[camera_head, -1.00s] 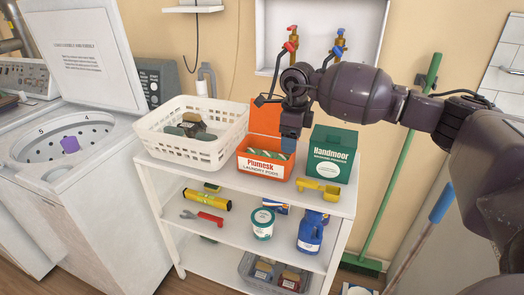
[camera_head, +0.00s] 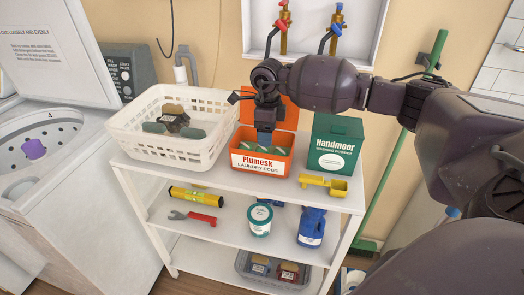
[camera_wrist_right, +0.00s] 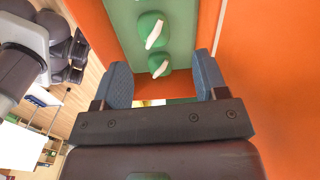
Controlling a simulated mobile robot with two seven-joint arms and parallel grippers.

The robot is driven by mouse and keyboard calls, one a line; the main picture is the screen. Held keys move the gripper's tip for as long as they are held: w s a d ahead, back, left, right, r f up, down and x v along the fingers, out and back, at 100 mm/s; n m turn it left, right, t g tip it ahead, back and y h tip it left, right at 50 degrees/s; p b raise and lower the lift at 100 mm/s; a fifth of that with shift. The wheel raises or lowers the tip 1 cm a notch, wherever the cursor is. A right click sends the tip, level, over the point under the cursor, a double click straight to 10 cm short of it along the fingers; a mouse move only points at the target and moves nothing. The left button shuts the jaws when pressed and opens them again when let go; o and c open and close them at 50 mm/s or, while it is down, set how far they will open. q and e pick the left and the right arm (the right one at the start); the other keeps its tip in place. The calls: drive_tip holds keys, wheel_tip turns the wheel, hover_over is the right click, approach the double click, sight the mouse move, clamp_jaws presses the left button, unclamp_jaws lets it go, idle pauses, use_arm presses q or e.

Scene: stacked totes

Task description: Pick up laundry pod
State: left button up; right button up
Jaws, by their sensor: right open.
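Green-and-white laundry pods (camera_head: 281,149) lie in the open orange Plumesk box (camera_head: 258,164) on the top shelf. The right wrist view shows two pods, one nearer my fingers (camera_wrist_right: 160,66) and one farther off (camera_wrist_right: 152,29). My right gripper (camera_head: 264,139) points down at the mouth of the box. In the wrist view its two blue-grey fingers (camera_wrist_right: 164,82) are spread, with nothing held between them. The nearer pod shows just beyond the gap between the fingertips. How deep the fingers are in the box is unclear. My left gripper is out of view.
A white basket (camera_head: 140,140) stands left of the box, and a green Handmoor carton (camera_head: 333,148) stands right of it. A yellow scoop (camera_head: 324,185) lies at the shelf's front right. The box's raised orange lid (camera_head: 285,108) is behind the gripper.

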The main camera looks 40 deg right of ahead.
drive_tip(key=shift+a+f, duration=0.2)
drive_tip(key=shift+f, duration=1.15)
drive_tip(key=shift+a+f, duration=0.2)
drive_tip(key=shift+f, duration=1.15)
drive_tip(key=c, duration=1)
